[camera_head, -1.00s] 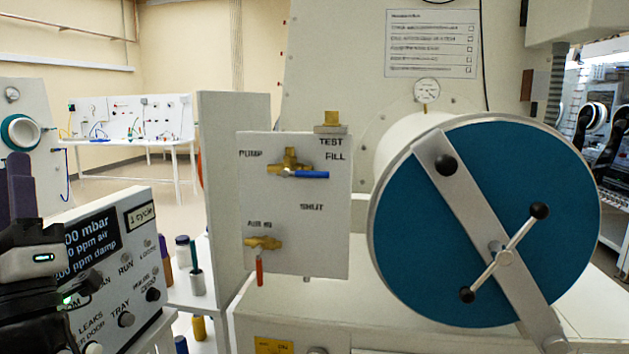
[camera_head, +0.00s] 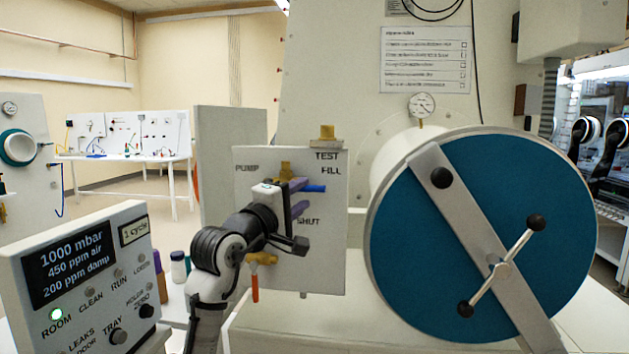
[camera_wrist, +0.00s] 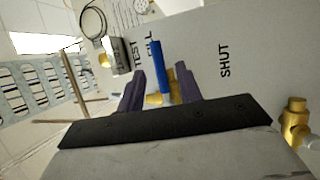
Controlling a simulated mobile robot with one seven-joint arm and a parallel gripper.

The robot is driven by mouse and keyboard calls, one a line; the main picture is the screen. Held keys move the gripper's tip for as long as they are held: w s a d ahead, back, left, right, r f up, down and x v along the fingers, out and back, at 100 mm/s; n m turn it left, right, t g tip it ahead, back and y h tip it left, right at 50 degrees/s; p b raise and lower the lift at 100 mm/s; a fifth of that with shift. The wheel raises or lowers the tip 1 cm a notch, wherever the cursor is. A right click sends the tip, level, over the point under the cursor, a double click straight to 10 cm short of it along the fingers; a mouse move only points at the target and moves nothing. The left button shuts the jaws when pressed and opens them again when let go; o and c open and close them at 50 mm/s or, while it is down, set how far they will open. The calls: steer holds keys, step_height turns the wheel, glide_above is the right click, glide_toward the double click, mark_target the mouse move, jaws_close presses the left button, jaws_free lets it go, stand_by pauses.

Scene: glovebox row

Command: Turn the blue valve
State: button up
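The blue valve has a brass body (camera_head: 285,168) on the white panel (camera_head: 325,250), and its blue lever (camera_head: 314,188) points right, just below the word FILL. In the wrist view the blue lever (camera_wrist: 158,65) stands between the two purple fingers of my gripper (camera_wrist: 158,88), with the brass body behind it. There is a gap on each side, so my gripper is open. In the head view my gripper (camera_head: 297,197) is in front of the panel at the valve and hides part of it. Whether a finger touches the lever I cannot tell.
A second brass valve (camera_head: 262,258) with a red lever (camera_head: 255,287) hangs just below my wrist. A large blue round door (camera_head: 540,210) with a bar handle stands close on the right. A control box (camera_head: 130,262) reading 1000 mbar is at the lower left.

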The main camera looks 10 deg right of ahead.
mark_target(308, 190)
steer(key=p+x, duration=0.1)
steer(key=x, duration=0.5)
steer(key=shift+c, duration=0.2)
jaws_close()
